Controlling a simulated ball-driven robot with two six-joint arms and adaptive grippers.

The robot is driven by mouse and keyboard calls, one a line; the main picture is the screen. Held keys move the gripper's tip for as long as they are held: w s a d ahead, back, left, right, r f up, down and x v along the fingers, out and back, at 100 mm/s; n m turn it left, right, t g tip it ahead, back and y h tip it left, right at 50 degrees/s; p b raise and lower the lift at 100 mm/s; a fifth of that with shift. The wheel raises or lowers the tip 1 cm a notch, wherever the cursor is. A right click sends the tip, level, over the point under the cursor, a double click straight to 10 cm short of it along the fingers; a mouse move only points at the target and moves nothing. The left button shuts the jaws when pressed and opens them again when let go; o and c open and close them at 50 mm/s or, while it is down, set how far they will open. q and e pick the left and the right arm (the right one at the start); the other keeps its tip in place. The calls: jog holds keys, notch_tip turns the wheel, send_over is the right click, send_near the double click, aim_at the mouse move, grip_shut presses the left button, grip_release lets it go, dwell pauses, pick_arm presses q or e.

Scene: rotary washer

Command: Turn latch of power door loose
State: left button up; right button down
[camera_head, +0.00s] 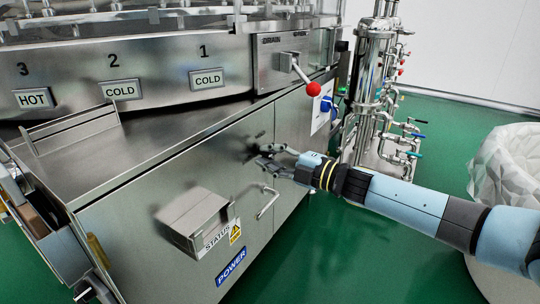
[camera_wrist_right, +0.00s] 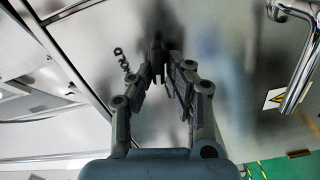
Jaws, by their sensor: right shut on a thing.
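The power door (camera_head: 160,230) is the steel panel on the front of the washer, with a blue POWER label (camera_head: 231,267) low on it. It looks shut. My right gripper (camera_head: 258,156) is at the door's upper right part. In the right wrist view my right gripper (camera_wrist_right: 160,72) has its fingers closed around a small dark latch (camera_wrist_right: 158,42) standing out from the steel. Its fingers hide much of the latch, so its exact angle is unclear. My left gripper does not show.
A bar handle (camera_head: 268,204) is on the door below my right gripper, and a status box (camera_head: 194,218) juts out to its left. A red-knobbed lever (camera_head: 313,89) is above. Steel piping (camera_head: 372,80) and a lined bin (camera_head: 510,170) stand right. Green floor is open between.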

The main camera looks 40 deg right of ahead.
jog(key=shift+w+n, duration=0.1)
jog(key=shift+n, duration=0.6)
jog(key=c, duration=1.4)
grip_release()
jog(key=shift+d, duration=0.1)
jog(key=shift+o, duration=0.2)
jog(key=shift+s, duration=0.2)
jog(key=v, duration=1.1)
jog(key=shift+s, duration=0.35)
jog(key=shift+d, duration=0.1)
